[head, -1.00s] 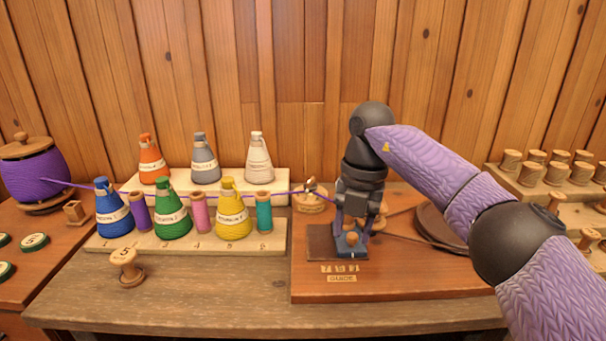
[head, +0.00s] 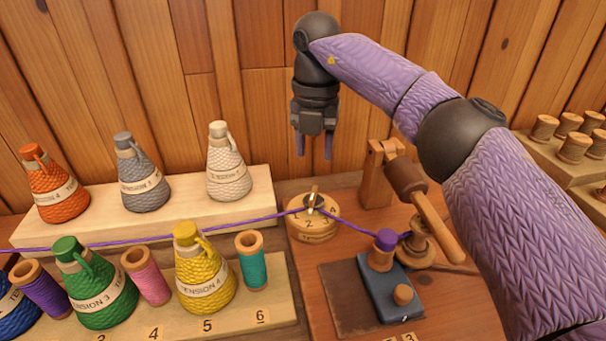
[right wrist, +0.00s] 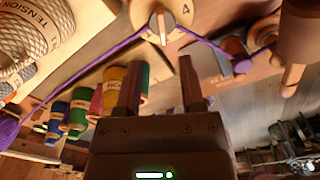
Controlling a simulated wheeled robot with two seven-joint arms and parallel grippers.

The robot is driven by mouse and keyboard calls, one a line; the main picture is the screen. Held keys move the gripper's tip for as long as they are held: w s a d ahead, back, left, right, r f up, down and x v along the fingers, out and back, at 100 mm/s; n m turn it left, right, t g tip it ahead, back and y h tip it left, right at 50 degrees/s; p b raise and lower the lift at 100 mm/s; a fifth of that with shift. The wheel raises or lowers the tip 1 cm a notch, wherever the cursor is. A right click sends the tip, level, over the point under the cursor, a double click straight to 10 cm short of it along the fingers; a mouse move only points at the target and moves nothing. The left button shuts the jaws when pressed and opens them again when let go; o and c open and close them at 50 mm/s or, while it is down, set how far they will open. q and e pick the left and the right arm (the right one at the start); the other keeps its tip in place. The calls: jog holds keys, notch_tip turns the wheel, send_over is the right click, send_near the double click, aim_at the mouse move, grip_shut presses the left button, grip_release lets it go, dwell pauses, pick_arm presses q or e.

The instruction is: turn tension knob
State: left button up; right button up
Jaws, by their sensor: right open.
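The tension knob (head: 312,218) is a round wooden dial with numbers on its face and a pale pointer on top. It stands on the reddish board at the center of the head view, and the purple thread (head: 250,217) runs across it. In the right wrist view the knob (right wrist: 160,18) shows at the top, beyond the fingers. My right gripper (head: 314,148) points down, open and empty, above and apart from the knob. It also shows in the right wrist view (right wrist: 160,95). My left gripper is in neither view.
A blue block with a purple-topped spool (head: 380,250) and a wooden crank handle (head: 437,222) stand right of the knob. Cone bottles, such as the yellow one (head: 204,275), and spools like the teal one (head: 251,262) fill the racks at left. The wooden wall stands behind.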

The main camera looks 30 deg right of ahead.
aim_at(314, 191)
jog(key=f+b, duration=0.1)
jog(key=f, duration=0.3)
jog(key=f+b, duration=0.2)
jog(key=f, duration=0.2)
jog(key=shift+s+f, duration=0.2)
jog(key=shift+f, duration=0.05)
jog(key=c, duration=0.7)
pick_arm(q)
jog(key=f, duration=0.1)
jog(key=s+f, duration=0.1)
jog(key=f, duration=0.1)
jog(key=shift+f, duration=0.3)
pick_arm(e)
grip_shut()
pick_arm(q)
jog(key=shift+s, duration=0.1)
